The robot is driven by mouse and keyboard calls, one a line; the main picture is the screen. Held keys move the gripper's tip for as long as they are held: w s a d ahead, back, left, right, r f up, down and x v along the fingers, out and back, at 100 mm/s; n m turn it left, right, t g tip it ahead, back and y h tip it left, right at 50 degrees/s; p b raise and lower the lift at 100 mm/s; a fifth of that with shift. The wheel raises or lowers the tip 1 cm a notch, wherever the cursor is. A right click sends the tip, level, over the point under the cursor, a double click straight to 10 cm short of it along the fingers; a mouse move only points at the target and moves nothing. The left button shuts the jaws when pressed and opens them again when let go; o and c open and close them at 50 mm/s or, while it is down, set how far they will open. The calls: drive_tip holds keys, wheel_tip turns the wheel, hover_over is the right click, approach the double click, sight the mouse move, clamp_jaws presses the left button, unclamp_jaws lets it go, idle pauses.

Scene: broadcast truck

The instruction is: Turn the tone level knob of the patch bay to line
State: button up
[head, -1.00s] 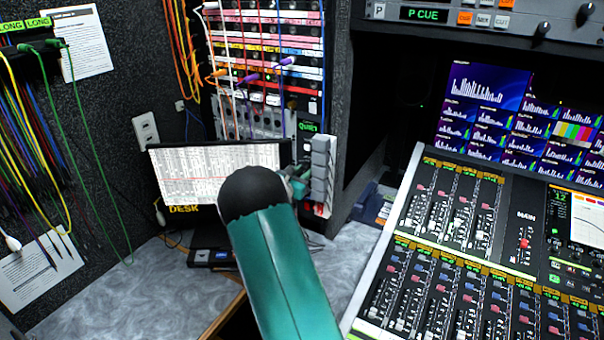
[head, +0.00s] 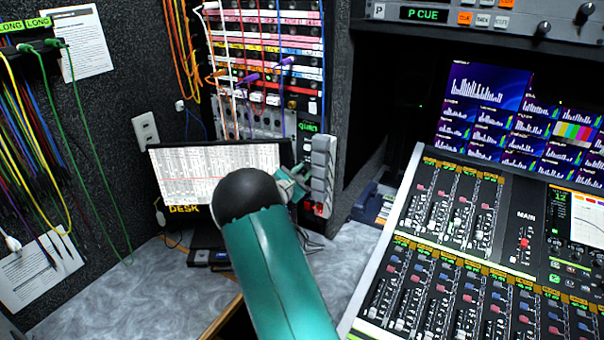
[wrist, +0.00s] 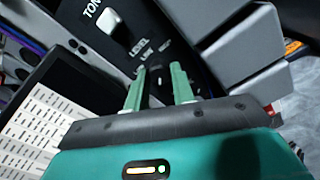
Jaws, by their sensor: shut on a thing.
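The patch bay (head: 268,18) stands at the back, with pink and white label rows and coloured cords. In the wrist view its dark panel (wrist: 175,28) carries the words TONE, LEVEL and LINE. My gripper (wrist: 159,68) is at this panel just below the LINE mark. Its two green fingers are closed on the small dark tone level knob (wrist: 157,74), which is mostly hidden between them; its pointing direction cannot be told. A white knob or switch (wrist: 116,24) sits above, apart from the fingers. In the head view my gripper (head: 294,183) is partly hidden behind my arm.
Grey blocks (head: 323,170) stand close to the right of my gripper, also in the wrist view (wrist: 235,50). A screen (head: 180,172) is to the left. A mixing desk (head: 440,260) fills the right. Cords hang at the left wall; the grey counter (head: 100,300) has free room.

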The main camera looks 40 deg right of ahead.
drive_tip(key=o, duration=1)
drive_tip(key=v, duration=1.3)
drive_tip(key=shift+s+a+r, duration=0.1)
drive_tip(key=shift+a, duration=0.3)
